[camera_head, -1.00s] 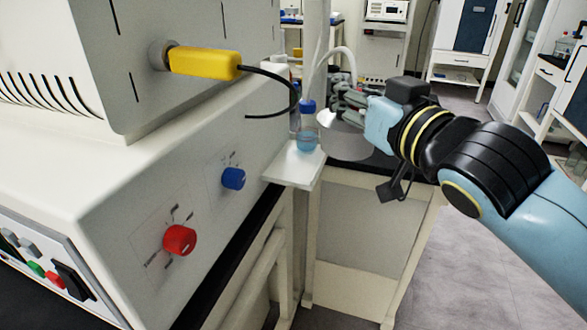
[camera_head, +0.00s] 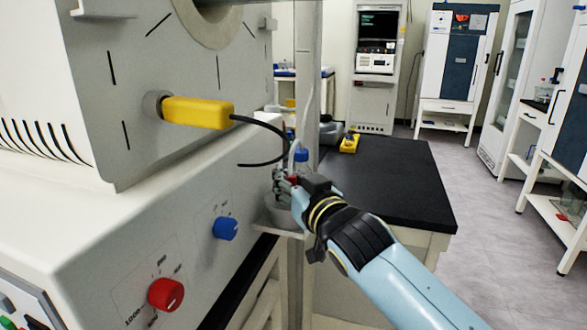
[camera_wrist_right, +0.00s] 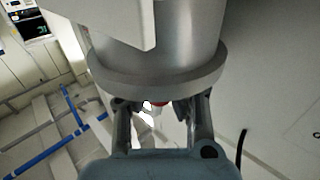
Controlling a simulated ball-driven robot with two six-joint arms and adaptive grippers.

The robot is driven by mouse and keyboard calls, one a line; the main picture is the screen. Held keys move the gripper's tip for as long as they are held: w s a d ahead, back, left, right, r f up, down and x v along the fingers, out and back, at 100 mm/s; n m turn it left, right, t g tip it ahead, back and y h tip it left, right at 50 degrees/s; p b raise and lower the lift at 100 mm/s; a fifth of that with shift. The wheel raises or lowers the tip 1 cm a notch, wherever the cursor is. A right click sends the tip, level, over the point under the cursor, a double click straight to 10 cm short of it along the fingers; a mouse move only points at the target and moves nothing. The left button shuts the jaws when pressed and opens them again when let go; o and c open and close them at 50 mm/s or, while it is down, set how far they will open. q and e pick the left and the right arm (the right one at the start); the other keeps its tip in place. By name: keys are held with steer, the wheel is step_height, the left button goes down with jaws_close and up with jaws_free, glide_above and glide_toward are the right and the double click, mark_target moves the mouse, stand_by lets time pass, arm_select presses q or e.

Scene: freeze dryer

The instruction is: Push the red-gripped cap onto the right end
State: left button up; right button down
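My right gripper (camera_head: 284,184) is small in the head view, beside the front panel of the white machine. Its fingers close around a small red grip (camera_head: 292,180). The grip also shows between the fingertips in the right wrist view (camera_wrist_right: 155,103), partly hidden by a rim. A grey cap (camera_head: 281,212), a cylinder with a wider rim, sits just below the fingers. It fills the upper middle of the right wrist view (camera_wrist_right: 160,85). I cannot tell which part is the right end, nor whether the cap touches anything. My left gripper is out of view.
The white machine (camera_head: 100,220) fills the left, with a yellow plug (camera_head: 198,112), blue knob (camera_head: 226,228) and red knob (camera_head: 166,294). A blue-capped bottle (camera_head: 301,156) stands close behind my gripper. The black table (camera_head: 400,185) is mostly clear. Open floor lies right.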

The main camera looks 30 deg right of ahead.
steer(key=shift+f, duration=0.2)
steer(key=c, duration=1.4)
jaws_free()
steer(key=shift+c, duration=0.2)
steer(key=shift+f, duration=0.15)
steer(key=shift+s+f, duration=0.2)
steer(key=shift+s, duration=0.1)
steer(key=s+b, duration=0.2)
steer(key=s, duration=0.8)
steer(key=shift+s+a+f, duration=0.15)
steer(key=shift+a, duration=0.3)
